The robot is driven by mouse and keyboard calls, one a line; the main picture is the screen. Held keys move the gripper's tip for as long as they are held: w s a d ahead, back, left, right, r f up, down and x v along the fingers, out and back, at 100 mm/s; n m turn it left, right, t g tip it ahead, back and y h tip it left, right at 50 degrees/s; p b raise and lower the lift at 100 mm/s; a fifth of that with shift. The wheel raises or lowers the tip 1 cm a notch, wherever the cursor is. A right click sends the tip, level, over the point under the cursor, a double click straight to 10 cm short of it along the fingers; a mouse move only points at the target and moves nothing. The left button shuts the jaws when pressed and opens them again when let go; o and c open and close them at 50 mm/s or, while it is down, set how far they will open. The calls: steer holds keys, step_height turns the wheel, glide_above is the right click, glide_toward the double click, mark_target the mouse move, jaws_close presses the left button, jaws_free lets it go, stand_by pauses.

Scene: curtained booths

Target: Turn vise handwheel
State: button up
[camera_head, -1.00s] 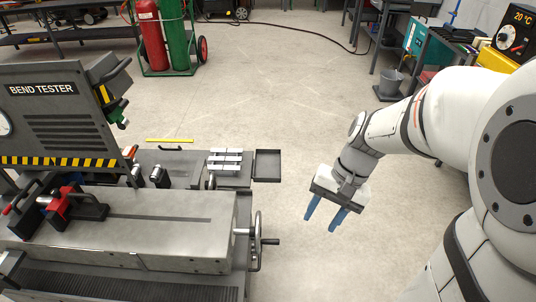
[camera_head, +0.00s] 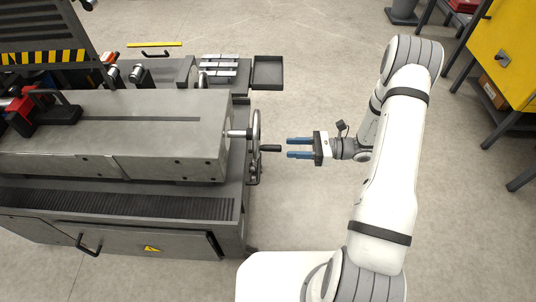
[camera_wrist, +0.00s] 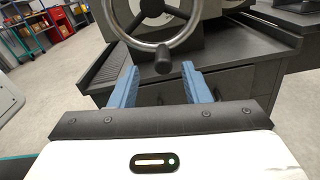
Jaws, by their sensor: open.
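The vise handwheel (camera_head: 255,134) is a metal ring on a shaft at the right end of the grey machine bed. Its dark crank handle (camera_head: 271,148) sticks out to the right, toward my gripper. My gripper (camera_head: 288,148) is open and empty, with two blue fingers pointing left at the handle. A small gap separates the fingertips from the handle in the head view. In the wrist view, the handwheel (camera_wrist: 176,40) fills the top middle, its upper rim cut off. The handle (camera_wrist: 163,60) shows end-on between and just beyond the two fingers (camera_wrist: 158,76).
The grey machine bed (camera_head: 150,140) stands on a dark cabinet (camera_head: 120,235) at the left. A small empty dark tray (camera_head: 267,72) and several metal bars (camera_head: 219,70) lie behind the wheel. A yellow cabinet (camera_head: 505,50) stands at far right. Floor right of the wheel is free.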

mark_target(260, 147)
steer(key=a, duration=0.2)
steer(key=a+b, duration=0.1)
steer(key=a, duration=0.4)
steer(key=shift+w+a+f+b, duration=0.3)
steer(key=shift+a+f+b, duration=0.05)
steer(key=shift+f+b, duration=0.05)
steer(key=shift+c, duration=0.3)
jaws_close()
